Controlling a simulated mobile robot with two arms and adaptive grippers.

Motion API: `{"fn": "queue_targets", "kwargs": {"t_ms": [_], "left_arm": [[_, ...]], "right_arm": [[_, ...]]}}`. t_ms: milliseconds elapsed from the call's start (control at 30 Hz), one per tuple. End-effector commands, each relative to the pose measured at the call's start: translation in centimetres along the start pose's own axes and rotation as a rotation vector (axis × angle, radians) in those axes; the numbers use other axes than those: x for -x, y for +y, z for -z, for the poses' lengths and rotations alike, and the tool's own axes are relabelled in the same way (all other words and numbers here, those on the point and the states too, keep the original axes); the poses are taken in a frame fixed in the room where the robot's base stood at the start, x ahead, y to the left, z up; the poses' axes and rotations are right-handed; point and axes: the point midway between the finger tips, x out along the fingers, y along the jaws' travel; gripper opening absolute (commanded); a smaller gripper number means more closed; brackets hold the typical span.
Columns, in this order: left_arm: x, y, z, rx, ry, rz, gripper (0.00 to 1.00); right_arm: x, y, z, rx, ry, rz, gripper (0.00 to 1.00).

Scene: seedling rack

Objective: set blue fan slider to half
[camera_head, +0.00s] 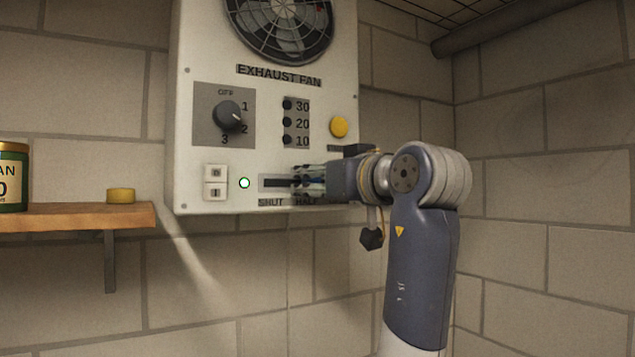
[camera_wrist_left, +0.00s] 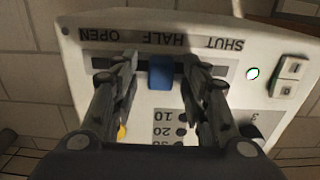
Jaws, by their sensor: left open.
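The white exhaust fan panel (camera_head: 215,100) hangs on the block wall. Its slider slot (camera_head: 275,183) runs along the lower edge, with SHUT and HALF printed below; the OPEN end is hidden behind my gripper. My left gripper (camera_head: 308,181) is at the slot. In the wrist view its open fingers (camera_wrist_left: 160,76) stand on either side of the knob, with small gaps showing. My right gripper is not in view.
The panel also bears a dark dial (camera_head: 228,115), a yellow button (camera_head: 338,127), white rocker switches (camera_head: 215,182) and a lit green lamp (camera_head: 244,183). A wooden shelf (camera_head: 75,216) with a can (camera_head: 12,177) and a yellow lid-like piece (camera_head: 121,195) is at left.

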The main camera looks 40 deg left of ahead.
Motion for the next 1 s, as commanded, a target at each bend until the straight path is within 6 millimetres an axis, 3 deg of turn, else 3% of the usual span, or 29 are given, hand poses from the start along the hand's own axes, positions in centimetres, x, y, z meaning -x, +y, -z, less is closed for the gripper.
{"fn": "queue_targets", "kwargs": {"t_ms": [167, 400, 600, 767, 1000], "left_arm": [[2.1, 0.1, 0.1, 0.000, 0.003, -0.005, 0.42], [7.3, 0.2, 0.0, 0.000, 0.002, -0.006, 0.42], [10.6, 0.3, 0.0, -0.002, 0.000, -0.004, 0.42], [11.8, 0.2, -0.1, -0.001, 0.000, -0.002, 0.42], [12.0, 0.2, -0.1, -0.001, 0.000, -0.001, 0.42]], "right_arm": [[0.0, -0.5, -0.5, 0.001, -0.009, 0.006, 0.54], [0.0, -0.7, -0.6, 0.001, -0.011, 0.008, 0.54], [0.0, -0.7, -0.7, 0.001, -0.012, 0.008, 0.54], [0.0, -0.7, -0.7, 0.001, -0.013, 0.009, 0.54], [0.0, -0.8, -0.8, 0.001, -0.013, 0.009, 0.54]]}}
